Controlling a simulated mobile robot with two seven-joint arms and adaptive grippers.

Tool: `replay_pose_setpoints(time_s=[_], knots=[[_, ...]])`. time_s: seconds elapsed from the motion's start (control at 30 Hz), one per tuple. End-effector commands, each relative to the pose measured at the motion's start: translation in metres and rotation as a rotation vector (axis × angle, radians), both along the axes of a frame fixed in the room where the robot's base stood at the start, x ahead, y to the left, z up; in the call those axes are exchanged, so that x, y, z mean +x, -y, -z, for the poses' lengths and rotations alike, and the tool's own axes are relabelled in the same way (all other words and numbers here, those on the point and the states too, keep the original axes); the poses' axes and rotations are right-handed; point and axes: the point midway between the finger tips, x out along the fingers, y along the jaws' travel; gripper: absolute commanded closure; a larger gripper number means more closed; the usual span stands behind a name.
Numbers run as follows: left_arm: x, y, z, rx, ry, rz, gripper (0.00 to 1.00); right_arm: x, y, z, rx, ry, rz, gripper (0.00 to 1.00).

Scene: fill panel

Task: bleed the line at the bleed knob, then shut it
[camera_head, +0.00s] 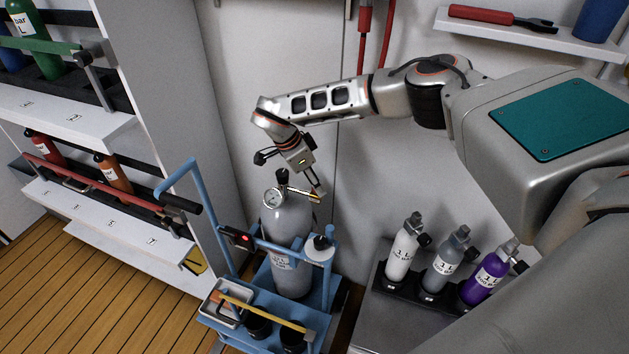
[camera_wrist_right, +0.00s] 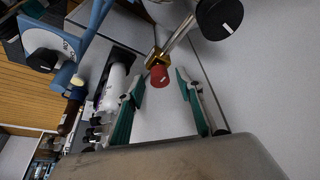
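The grey gas cylinder (camera_head: 287,230) stands upright in a blue cart, with a round gauge (camera_head: 272,199) and brass fittings at its top. In the right wrist view a red knob (camera_wrist_right: 159,76) sits on a brass fitting (camera_wrist_right: 157,57) on a metal line; I take it for the bleed knob. In the head view this knob is too small or hidden to make out. My right gripper (camera_head: 316,185) is at the cylinder's top fittings. Its green-lined fingers (camera_wrist_right: 158,88) are open, one each side of the red knob, with visible gaps. My left gripper is not in view.
The blue cart (camera_head: 262,334) has a handle rising at left and a small tray (camera_head: 222,304). Three small bottles stand in a black rack at right: white (camera_head: 403,250), grey (camera_head: 446,262) and purple (camera_head: 486,275). Bottle shelves (camera_head: 100,226) stand at left.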

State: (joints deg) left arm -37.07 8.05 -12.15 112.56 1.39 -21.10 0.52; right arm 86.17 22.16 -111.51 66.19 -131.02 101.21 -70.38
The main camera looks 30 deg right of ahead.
Motion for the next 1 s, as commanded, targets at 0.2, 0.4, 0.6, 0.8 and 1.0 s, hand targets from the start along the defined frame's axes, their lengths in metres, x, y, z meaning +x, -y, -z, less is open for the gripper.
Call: replay_pose_setpoints(time_s=[0.2,0.4,0.6,0.8,1.0], knots=[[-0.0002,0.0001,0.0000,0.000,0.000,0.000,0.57,0.0002,0.0001,-0.0004,0.000,0.000,0.000,0.87],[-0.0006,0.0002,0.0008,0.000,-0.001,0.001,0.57,0.0002,0.0000,-0.0004,0.000,0.000,0.001,1.00],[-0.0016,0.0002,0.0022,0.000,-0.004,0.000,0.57,0.0005,0.0001,-0.0007,0.000,0.000,0.026,1.00],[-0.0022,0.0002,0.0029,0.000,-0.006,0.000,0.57,0.0016,0.0000,-0.0008,-0.001,0.001,0.113,1.00],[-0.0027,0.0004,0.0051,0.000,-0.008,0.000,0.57,0.0029,0.0004,-0.0004,-0.001,0.002,0.273,1.00]])
